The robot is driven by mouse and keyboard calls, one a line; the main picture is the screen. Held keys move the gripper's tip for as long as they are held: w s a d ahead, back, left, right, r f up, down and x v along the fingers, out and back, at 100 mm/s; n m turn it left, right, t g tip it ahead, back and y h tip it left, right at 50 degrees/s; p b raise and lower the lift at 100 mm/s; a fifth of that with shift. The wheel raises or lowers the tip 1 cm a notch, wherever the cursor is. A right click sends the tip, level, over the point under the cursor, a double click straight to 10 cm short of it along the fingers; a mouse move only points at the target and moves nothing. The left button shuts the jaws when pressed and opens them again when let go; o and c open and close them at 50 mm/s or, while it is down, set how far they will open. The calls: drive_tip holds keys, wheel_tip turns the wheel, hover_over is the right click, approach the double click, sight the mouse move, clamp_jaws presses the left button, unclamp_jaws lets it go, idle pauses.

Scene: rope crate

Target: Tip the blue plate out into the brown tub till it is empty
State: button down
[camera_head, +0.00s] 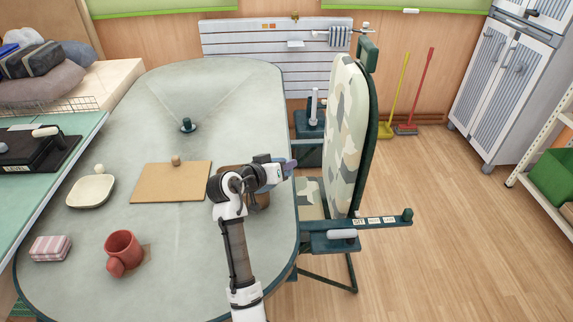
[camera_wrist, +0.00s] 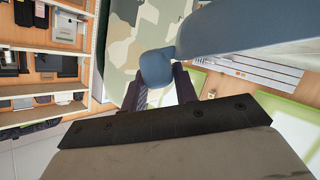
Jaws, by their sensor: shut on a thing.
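The blue plate (camera_wrist: 235,30) fills the upper right of the wrist view, close to the camera. Its rounded end (camera_wrist: 157,67) sits between my dark fingertips, and my gripper (camera_wrist: 162,85) is shut on it. In the head view my gripper (camera_head: 287,166) is at the table's right edge. At most a small bluish patch shows there, and I cannot tell plate from finger. The brown tub (camera_head: 261,201) stands on the table below my wrist, mostly hidden by my arm. The contents of plate and tub are not visible.
A wooden board with a knob (camera_head: 170,184), a cream dish (camera_head: 90,192), a red mug (camera_head: 122,248) and a pink striped block (camera_head: 50,248) lie to the left on the table (camera_head: 185,240). A camouflage-patterned padded board (camera_head: 345,135) stands close on the right.

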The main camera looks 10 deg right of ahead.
drive_tip(key=r+n+p, duration=0.1)
drive_tip(key=w+a+r+h+p, duration=0.1)
drive_tip(key=w+a+r+n+p, duration=0.1)
drive_tip(key=shift+w+a+r+n+g, duration=0.15)
drive_tip(key=shift+a+r+n+g, duration=0.15)
drive_tip(key=shift+g, duration=0.1)
idle(0.5)
drive_tip(key=shift+w+a+r+n+h, duration=0.55)
drive_tip(key=shift+w+a+n+h, duration=0.05)
drive_tip(key=shift+w+a+n, duration=0.1)
idle(0.8)
